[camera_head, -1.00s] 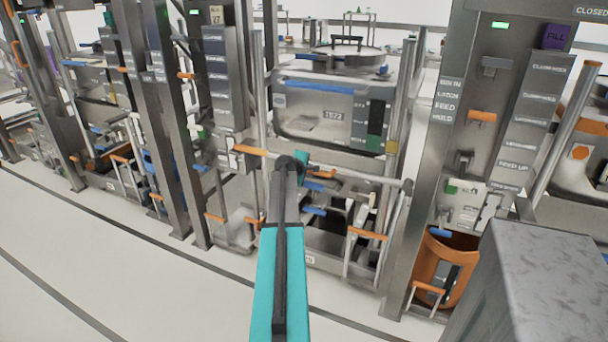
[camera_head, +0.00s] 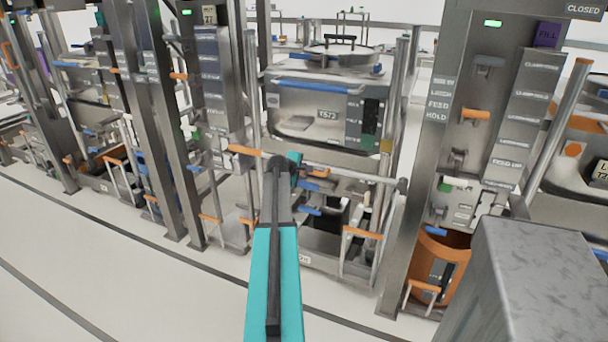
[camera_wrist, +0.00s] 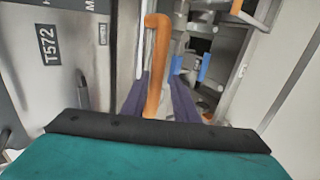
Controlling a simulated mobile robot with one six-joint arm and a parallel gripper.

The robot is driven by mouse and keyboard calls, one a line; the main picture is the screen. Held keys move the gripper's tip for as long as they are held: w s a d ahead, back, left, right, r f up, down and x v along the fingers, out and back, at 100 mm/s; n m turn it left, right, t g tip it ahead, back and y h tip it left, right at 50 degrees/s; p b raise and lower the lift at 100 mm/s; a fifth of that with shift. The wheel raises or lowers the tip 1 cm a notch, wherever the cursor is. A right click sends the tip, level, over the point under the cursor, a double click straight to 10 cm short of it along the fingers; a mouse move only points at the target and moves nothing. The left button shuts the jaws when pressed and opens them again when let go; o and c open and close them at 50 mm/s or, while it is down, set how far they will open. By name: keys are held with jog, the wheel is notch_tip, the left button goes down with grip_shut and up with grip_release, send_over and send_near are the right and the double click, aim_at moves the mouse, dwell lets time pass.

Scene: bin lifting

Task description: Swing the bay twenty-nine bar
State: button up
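A metal bar (camera_head: 358,178) with an orange grip (camera_head: 243,150) at its left end crosses the front of a bay. I cannot read a bay number twenty-nine on it. My gripper (camera_head: 284,165), at the end of a black and teal arm, is at the bar just right of that grip; its fingers are hidden in the head view. In the wrist view an orange bar (camera_wrist: 157,70) with a bent end runs between two dark purple fingers (camera_wrist: 160,95), one on each side. Whether they press on it cannot be told.
A grey vessel (camera_head: 315,105) with a blue handle stands behind the bar. A steel column (camera_head: 440,150) with labels and an orange bin (camera_head: 441,262) are to the right. More columns (camera_head: 170,120) stand left. The pale floor (camera_head: 100,265) in front is clear.

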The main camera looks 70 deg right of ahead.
jog(key=s+v, duration=0.1)
jog(key=v, duration=1.1)
jog(key=shift+w+a+b, duration=0.2)
jog(key=shift+w+b, duration=0.2)
jog(key=shift+w, duration=0.05)
jog(key=shift+w, duration=0.1)
